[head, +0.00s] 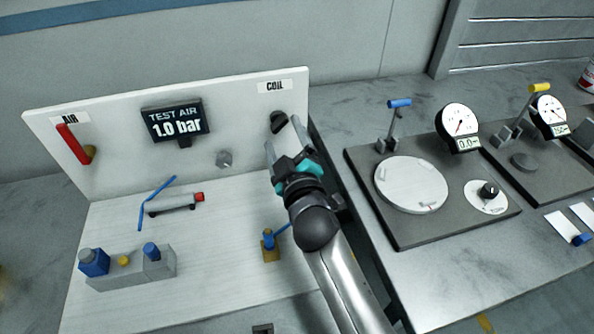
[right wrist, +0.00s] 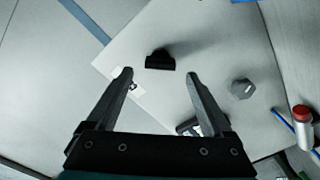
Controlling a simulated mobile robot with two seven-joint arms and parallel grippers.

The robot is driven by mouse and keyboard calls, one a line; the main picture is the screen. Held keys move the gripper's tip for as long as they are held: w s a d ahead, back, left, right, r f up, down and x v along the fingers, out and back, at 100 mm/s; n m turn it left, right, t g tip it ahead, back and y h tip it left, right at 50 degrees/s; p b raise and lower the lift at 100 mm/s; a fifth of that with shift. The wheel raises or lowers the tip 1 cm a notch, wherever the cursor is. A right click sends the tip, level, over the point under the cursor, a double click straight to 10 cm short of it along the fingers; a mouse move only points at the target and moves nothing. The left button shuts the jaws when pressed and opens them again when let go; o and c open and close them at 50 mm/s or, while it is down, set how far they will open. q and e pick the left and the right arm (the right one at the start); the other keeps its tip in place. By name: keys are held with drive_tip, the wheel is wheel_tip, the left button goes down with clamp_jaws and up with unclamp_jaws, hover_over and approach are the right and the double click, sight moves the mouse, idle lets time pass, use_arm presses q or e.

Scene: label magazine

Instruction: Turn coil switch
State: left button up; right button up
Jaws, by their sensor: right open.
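The coil switch (head: 279,121) is a black knob on the upright white panel, below the COIL label (head: 275,86). It also shows in the right wrist view (right wrist: 160,61), straight ahead and centred between the fingertips. My right gripper (head: 282,136) is open and empty, its two fingers pointing at the panel around the knob's line. In the right wrist view the gripper (right wrist: 160,75) shows a clear gap on both sides of the knob. I cannot tell the exact distance left to it. My left gripper is not in view.
The panel also carries a red AIR lever (head: 73,144), a display (head: 176,122) reading 1.0 bar and a grey hexagonal fitting (head: 224,159). A blue-handled valve (head: 269,242) stands on the white base beside my arm. A dark gauge station (head: 400,228) lies to the right.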

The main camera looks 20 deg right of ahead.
drive_tip(key=s, duration=1.1)
drive_tip(key=shift+s, duration=0.3)
